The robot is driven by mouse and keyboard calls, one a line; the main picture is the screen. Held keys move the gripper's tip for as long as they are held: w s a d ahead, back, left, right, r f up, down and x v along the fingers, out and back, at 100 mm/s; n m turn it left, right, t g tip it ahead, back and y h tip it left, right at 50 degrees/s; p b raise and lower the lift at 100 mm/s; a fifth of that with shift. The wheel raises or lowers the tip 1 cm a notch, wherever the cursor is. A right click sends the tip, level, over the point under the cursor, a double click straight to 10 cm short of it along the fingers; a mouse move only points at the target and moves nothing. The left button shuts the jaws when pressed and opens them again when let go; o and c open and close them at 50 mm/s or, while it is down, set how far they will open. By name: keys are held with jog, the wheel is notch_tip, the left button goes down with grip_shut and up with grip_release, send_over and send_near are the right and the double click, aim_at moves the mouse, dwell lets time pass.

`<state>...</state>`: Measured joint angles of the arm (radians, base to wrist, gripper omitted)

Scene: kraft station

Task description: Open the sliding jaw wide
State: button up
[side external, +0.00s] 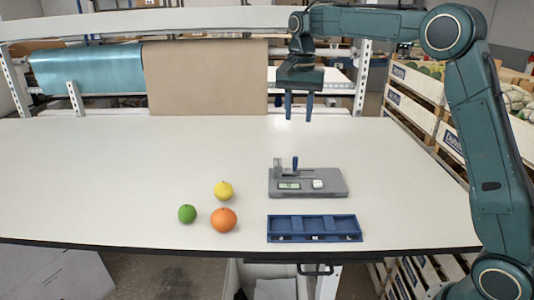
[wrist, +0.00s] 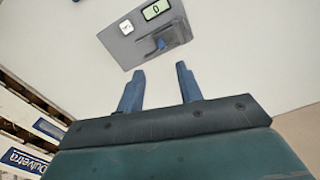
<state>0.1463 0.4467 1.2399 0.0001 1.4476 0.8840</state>
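A grey gauge-like device (side external: 325,184) lies on the white table, right of centre. It has a small upright grey block at its left end, a blue upright handle (side external: 295,162) beside it, a display (side external: 289,186) and a white button (side external: 318,184). In the wrist view the device (wrist: 118,41) is at the top, its display (wrist: 156,10) seems to read 0, and the blue handle (wrist: 161,43) shows near its edge. Any gap at the jaw is too small to tell. My gripper (side external: 299,108) is open and empty, above and behind the device; its fingers show apart in the wrist view (wrist: 160,78).
A blue compartment tray (side external: 315,238) sits in front of the device. A yellow fruit (side external: 223,190), a green fruit (side external: 187,214) and an orange fruit (side external: 223,220) lie to the left. Paper rolls stand behind the table; produce crates stand right.

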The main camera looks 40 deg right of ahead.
aim_at(296, 157)
jog(key=shift+w+d+f, duration=0.1)
jog(key=shift+w+f, duration=0.05)
jog(key=shift+w, duration=0.1)
jog(key=shift+f, duration=0.15)
notch_tip(296, 157, down, 14)
jog(key=shift+r, duration=0.25)
dwell(0.5)
grip_shut()
